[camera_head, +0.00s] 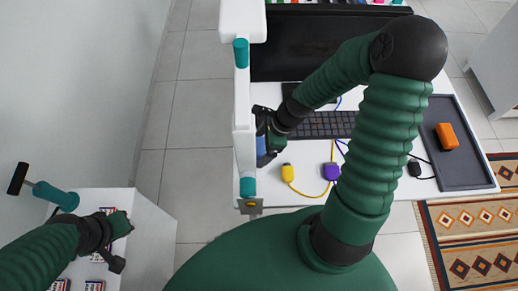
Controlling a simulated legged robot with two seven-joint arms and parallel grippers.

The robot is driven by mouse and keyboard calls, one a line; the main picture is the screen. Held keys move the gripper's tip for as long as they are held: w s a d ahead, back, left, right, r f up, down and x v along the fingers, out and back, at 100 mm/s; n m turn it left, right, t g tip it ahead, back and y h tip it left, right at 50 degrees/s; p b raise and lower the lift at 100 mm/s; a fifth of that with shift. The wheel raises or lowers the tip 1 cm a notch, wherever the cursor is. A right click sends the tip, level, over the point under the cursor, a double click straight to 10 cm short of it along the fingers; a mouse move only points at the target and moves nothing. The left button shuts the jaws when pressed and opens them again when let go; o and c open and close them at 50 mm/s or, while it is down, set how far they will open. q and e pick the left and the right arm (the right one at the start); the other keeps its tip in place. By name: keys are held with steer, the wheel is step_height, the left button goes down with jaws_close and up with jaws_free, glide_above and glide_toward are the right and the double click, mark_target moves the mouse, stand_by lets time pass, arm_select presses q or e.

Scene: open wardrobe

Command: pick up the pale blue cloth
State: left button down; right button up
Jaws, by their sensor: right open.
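My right gripper (265,135) is at the left edge of the white desk, close beside a tall narrow white panel. It is open. A small blue patch (261,152) shows right at its fingers. I cannot tell whether this patch is the pale blue cloth, or whether the fingers touch it. No other pale blue cloth can be made out. My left gripper (120,243) is at the lower left, above a white cabinet top, well apart from the blue patch; its jaws are unclear.
The white panel (243,110) has teal ends. The desk (308,185) carries a keyboard (325,125), yellow (288,173) and purple (331,171) items with cables, and a dark tray (463,170) with an orange block (447,136). Grey floor (195,120) lies clear between cabinet (150,235) and desk.

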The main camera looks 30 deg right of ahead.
mark_target(258, 146)
steer(key=shift+w+d, duration=0.1)
steer(key=shift+d, duration=0.2)
steer(key=shift+a, duration=0.25)
steer(key=c, duration=0.5)
steer(key=shift+a+r, duration=0.1)
steer(key=shift+a, duration=0.2)
steer(key=c, duration=0.6)
steer(key=shift+d, duration=0.25)
steer(key=shift+c, duration=0.2)
steer(key=shift+d+r, duration=0.15)
steer(key=shift+r, duration=0.15)
step_height(258, 146, up, 3)
steer(key=shift+d, duration=0.1)
steer(key=s+d, duration=0.3)
steer(key=d, duration=0.1)
steer(key=s+d, duration=0.2)
steer(key=d, duration=0.3)
steer(key=s+d+b, duration=0.1)
steer(key=s+d, duration=0.2)
steer(key=d, duration=0.1)
steer(key=shift+s+d+f, duration=0.2)
steer(key=shift+s+d, duration=0.15)
steer(key=shift+d, duration=0.05)
steer(key=shift+s+d+r, duration=0.1)
steer(key=shift+s+d, duration=0.3)
steer(key=shift+d, duration=0.1)
arm_select(q)
steer(key=shift+f, duration=0.65)
